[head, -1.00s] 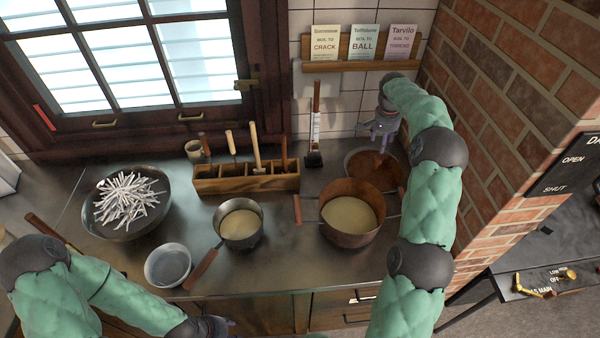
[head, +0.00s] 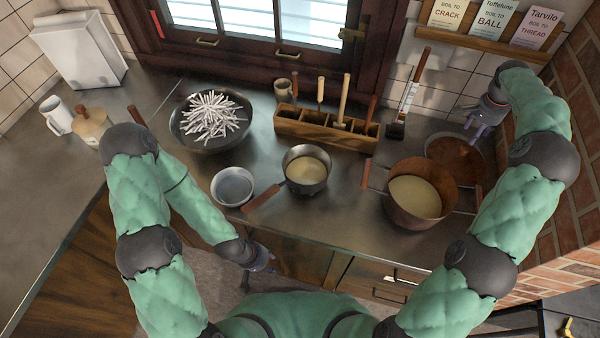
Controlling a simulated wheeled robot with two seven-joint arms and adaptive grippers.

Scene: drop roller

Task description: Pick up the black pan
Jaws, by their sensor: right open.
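A wide, dark pan (head: 185,140) stands on the counter at the left in the head view. It is heaped with white sticks (head: 213,115), and its handle (head: 135,115) points left. A smaller dark saucepan (head: 308,188) with pale contents stands right of it, its wooden handle pointing down-left. My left gripper (head: 260,268) is in front of the counter's front edge, below the saucepan handle and apart from both pans; its fingers are too small to judge. My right gripper (head: 476,121) is open near the back wall, by the shallow reddish-brown pan (head: 460,148), far from the dark pan.
A copper pot (head: 412,210) stands at the right. A grey bowl (head: 233,186) sits between the wide pan and saucepan. A wooden tool rack (head: 318,130) stands behind. A white mug (head: 58,118) and a lidded jar (head: 90,124) are at left. The far-left counter has bare space.

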